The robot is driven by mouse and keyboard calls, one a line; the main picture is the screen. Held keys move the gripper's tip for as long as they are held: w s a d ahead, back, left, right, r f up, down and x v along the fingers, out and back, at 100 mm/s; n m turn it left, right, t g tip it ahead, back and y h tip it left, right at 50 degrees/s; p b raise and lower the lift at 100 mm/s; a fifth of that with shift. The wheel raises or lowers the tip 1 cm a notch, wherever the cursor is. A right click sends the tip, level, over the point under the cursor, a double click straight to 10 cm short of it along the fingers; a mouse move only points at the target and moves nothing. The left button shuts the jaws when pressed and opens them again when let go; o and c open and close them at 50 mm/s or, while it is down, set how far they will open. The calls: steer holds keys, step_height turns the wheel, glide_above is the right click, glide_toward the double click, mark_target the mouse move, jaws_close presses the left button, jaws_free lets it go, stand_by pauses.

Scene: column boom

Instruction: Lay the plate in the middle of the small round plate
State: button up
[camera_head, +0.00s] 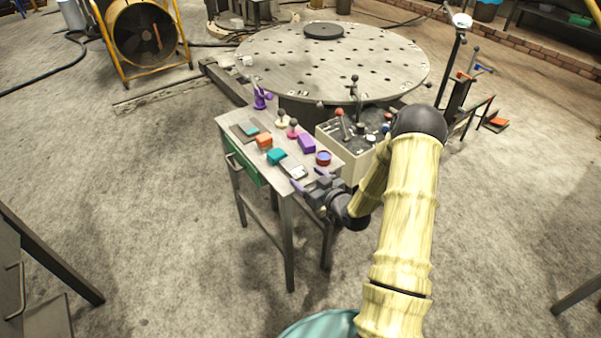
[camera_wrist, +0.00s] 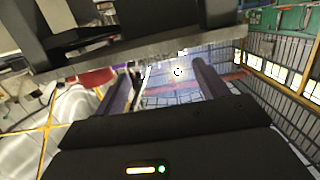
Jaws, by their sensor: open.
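The small round plate (camera_head: 324,31) is a dark disc lying on the large perforated round table, towards its far side. A flat light-grey piece (camera_head: 293,168), which looks like the plate, lies at the near end of the small workbench; its exact outline is too small to tell. My gripper (camera_head: 309,180) is at that near end of the bench, just short of the grey piece, with its purple fingers apart and nothing seen between them. In the wrist view my gripper (camera_wrist: 162,90) also shows spread fingers; no plate can be made out there.
The workbench (camera_head: 325,170) carries orange, teal and purple blocks, knobs and a red-and-blue round piece (camera_head: 323,158). A control box (camera_head: 345,155) with levers stands beside it. The large round table (camera_head: 290,62) is otherwise mostly bare. A yellow-framed fan (camera_head: 140,35) stands back left.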

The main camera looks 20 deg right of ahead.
steer(key=v, duration=0.6)
steer(key=shift+s, duration=0.1)
stand_by(0.3)
